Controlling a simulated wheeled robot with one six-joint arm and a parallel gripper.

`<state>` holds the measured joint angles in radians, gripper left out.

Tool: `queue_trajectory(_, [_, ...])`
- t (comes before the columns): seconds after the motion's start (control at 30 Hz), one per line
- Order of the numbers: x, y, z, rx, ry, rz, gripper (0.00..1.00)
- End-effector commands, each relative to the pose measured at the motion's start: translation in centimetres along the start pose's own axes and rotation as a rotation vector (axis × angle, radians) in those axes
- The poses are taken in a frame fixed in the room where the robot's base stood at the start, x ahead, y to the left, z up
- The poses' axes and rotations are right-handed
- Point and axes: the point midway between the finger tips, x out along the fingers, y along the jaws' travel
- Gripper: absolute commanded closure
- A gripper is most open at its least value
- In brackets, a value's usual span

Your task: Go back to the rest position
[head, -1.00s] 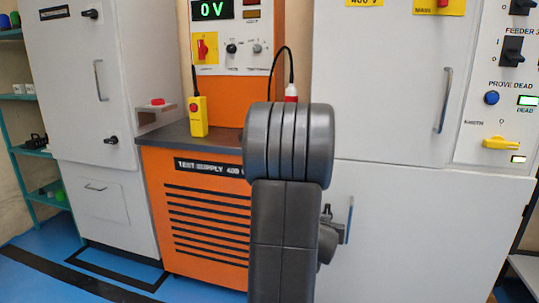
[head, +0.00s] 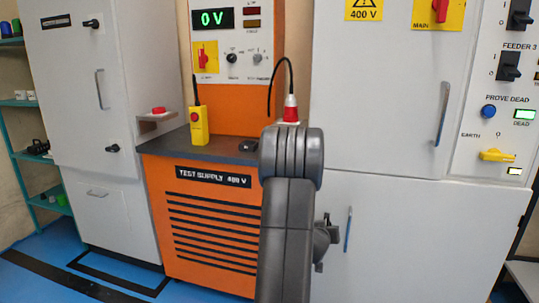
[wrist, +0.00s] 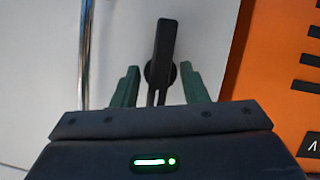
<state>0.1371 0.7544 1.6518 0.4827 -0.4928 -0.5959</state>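My gripper (wrist: 159,76) shows in the wrist view with its two green fingers apart. A black lever on a round boss (wrist: 163,50) stands on the pale cabinet face beyond, and appears in the gap between the fingers. I cannot tell how far the fingertips are from it; neither finger visibly touches it. In the head view my dark arm hides most of the gripper and the part of the cabinet behind it.
The orange test supply (head: 205,230) reads 0 V and stands left of my arm. A yellow pendant (head: 198,124) and a red plug (head: 291,108) are on its worktop. White cabinets (head: 400,230) with handles stand on both sides. Blue floor (head: 45,270) is clear at front left.

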Motion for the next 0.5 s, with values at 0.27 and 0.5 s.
queue_trajectory(0.27, [-0.15,-0.1,-0.37,-0.147,-0.002,0.059,0.6])
queue_trajectory(0.5, [-0.08,-0.17,-0.14,-0.282,-0.001,0.117,0.6])
